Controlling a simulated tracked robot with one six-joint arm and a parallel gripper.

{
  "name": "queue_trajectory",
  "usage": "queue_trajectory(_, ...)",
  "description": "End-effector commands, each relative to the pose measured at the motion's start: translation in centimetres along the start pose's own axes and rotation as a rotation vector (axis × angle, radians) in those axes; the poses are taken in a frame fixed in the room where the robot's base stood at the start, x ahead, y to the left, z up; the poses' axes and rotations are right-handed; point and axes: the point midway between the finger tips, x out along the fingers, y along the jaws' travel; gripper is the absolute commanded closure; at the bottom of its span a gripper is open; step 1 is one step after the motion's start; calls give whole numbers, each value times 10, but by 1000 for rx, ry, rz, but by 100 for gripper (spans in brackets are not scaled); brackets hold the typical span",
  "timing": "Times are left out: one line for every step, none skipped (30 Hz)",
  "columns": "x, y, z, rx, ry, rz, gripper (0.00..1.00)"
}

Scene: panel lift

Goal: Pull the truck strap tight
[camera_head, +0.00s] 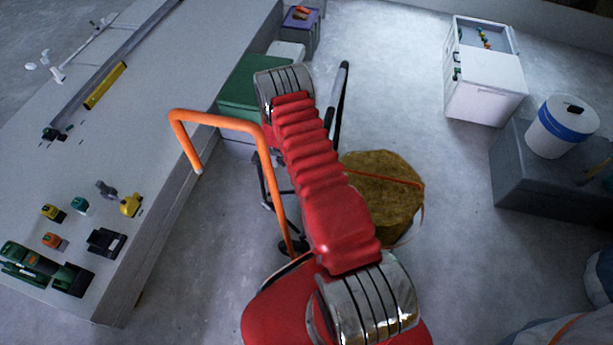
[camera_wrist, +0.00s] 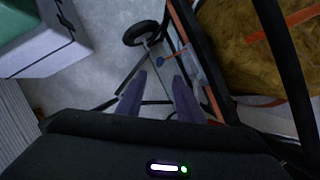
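A yellow-brown bale (camera_head: 383,205) stands on a dark hand truck (camera_head: 341,100), partly hidden behind my red arm. An orange strap (camera_head: 392,180) crosses the bale. In the wrist view the bale (camera_wrist: 250,50) fills the upper right, with the strap (camera_wrist: 285,24) across it. An orange line runs along the truck's dark frame; I cannot tell whether it is strap. A small blue piece (camera_wrist: 160,62) shows just beyond my fingertips. My gripper (camera_wrist: 159,82) is open, its two fingers apart with nothing clearly between them. The arm hides it in the head view.
A long workbench (camera_head: 150,130) with several tools stands at the left. A green box (camera_head: 243,85) is by its end. A white cabinet (camera_head: 485,80) and a grey chest (camera_head: 540,175) bearing a white bucket (camera_head: 562,128) stand at the right. Floor between bale and cabinet is clear.

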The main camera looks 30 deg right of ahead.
Motion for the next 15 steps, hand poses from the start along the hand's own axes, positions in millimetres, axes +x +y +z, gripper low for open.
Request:
queue_trajectory(1,0,0,0,0,0,67)
queue_trajectory(1,0,0,0,0,0,67)
queue_trajectory(2,0,0,1,0,-1,67)
queue_trajectory(4,0,0,1,0,-1,67)
queue_trajectory(5,-1,0,1,1,-1,67)
queue_trajectory(8,-1,0,1,1,-1,67)
queue_trajectory(10,0,0,1,1,-1,67)
queue_trajectory(12,0,0,1,0,-1,67)
queue_trajectory(16,0,0,1,0,-1,67)
queue_trajectory(19,-1,0,1,1,-2,67)
queue_trajectory(22,-1,-1,1,1,-2,67)
queue_trajectory(26,-1,0,1,0,-1,67)
queue_trajectory(30,-1,0,1,1,-1,67)
queue_trajectory(34,-1,0,1,1,-2,67)
queue_trajectory(38,-1,0,1,0,-1,67)
